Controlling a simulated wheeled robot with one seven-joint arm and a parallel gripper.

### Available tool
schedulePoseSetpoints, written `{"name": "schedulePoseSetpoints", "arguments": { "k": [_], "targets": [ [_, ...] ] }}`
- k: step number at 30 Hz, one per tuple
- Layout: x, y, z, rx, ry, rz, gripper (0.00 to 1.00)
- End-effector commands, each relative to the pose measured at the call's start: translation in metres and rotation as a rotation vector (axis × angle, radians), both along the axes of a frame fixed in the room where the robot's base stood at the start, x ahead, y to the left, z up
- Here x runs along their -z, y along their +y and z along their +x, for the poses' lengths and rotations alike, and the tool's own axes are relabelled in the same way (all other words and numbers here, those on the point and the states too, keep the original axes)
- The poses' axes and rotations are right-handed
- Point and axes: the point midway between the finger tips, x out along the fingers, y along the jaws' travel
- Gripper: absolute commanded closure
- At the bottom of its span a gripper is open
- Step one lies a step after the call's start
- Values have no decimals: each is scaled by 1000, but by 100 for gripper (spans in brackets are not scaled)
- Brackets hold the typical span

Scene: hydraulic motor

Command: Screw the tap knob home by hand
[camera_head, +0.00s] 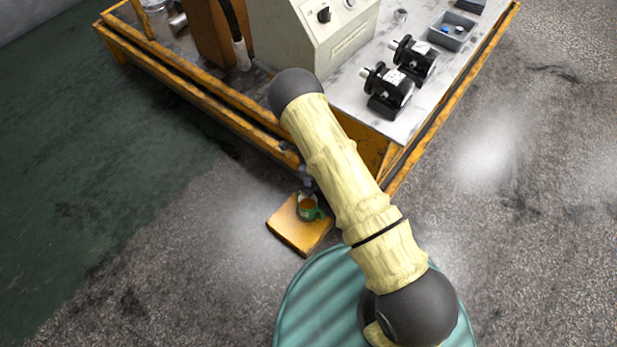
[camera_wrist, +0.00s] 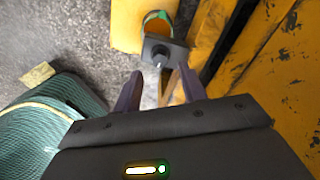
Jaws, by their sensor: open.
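A dark grey, squarish part with a pale stem, seemingly the tap and its knob (camera_wrist: 162,50), shows just beyond my fingertips in the wrist view. I cannot tell knob from tap body with certainty. My gripper (camera_wrist: 160,71) is open, with one purple-grey finger to each side of the stem's line. I cannot tell whether either finger touches it. A tan strip shows between the fingers, close to the right one. In the head view my arm reaches down by the bench's near corner, and the knob cannot be made out there.
A green cup (camera_head: 316,213) with orange contents stands on a yellow block (camera_head: 287,233) below the bench edge. The orange-framed bench (camera_head: 215,112) carries a control box (camera_head: 330,45), two black motors (camera_head: 388,92) and a grey tray (camera_head: 437,36). The floor at right is clear.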

Motion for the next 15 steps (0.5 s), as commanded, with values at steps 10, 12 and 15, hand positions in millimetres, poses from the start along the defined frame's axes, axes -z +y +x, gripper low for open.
{"name": "schedulePoseSetpoints", "arguments": {
  "k": [10, 12, 15],
  "targets": [
    [-75, 0, 0, -1, -2, 1, 59],
    [-89, 1, 0, -2, -2, 1, 59],
    [-106, 1, 0, -1, -1, 1, 59]
  ]
}}
